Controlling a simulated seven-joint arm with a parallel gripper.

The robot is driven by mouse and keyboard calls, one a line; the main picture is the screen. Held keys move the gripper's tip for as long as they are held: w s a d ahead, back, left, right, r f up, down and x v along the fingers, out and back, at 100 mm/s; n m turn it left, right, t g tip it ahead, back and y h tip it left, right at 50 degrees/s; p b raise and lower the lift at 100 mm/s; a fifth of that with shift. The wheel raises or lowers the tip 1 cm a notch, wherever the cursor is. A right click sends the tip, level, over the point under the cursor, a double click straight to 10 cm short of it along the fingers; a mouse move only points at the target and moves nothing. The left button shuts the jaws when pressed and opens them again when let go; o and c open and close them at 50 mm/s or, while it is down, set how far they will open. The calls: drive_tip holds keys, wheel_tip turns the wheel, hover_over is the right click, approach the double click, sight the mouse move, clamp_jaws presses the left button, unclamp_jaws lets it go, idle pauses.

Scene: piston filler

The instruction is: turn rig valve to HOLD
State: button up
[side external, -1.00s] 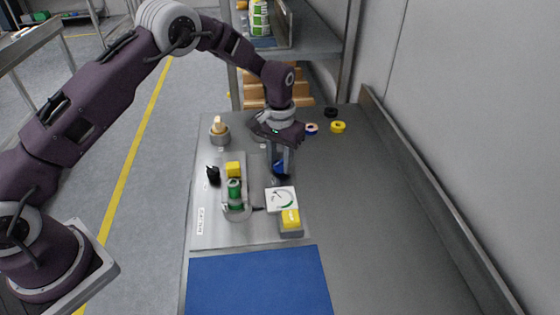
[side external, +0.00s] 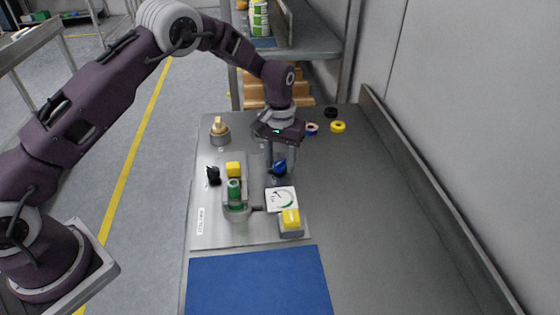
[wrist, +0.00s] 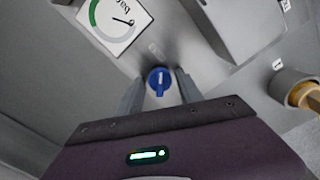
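The rig valve is a small blue knob (side external: 280,166) with a white pointer line, on the grey metal plate behind the gauge. It also shows in the wrist view (wrist: 159,82), where its line runs nearly up and down the picture. My gripper (side external: 281,173) points down over it. In the wrist view the fingers (wrist: 158,90) stand one on each side of the knob, with a gap on both sides. A small label lies on the plate by the knob, too blurred to read. I cannot tell which valve position the pointer marks.
A white gauge (side external: 281,199) and a yellow-topped grey box (side external: 291,223) stand in front of the knob. A green cylinder (side external: 235,194), a yellow block (side external: 233,169) and a black knob (side external: 213,175) are left. A wood-coloured handle (side external: 218,127) stands behind-left. Tape rolls (side external: 338,127) lie at right.

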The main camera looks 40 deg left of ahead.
sight(280, 164)
drive_tip(key=shift+o, duration=0.3)
drive_tip(key=shift+r, duration=0.1)
wheel_tip(280, 164, up, 7)
drive_tip(key=shift+f, duration=0.1)
drive_tip(key=s+a+r+m+t, duration=0.1)
drive_tip(key=s+r, duration=0.6)
drive_tip(key=r, duration=0.3)
drive_tip(key=s+a+r+t, duration=0.1)
drive_tip(key=s+r+t, duration=0.1)
drive_tip(key=s+r, duration=0.65)
drive_tip(key=s+a+m+t, duration=0.1)
drive_tip(key=s+m+t, duration=0.1)
drive_tip(key=s, duration=1.7)
drive_tip(key=shift+s+r+t, duration=0.3)
drive_tip(key=shift+s+r, duration=0.1)
drive_tip(key=shift+r, duration=0.05)
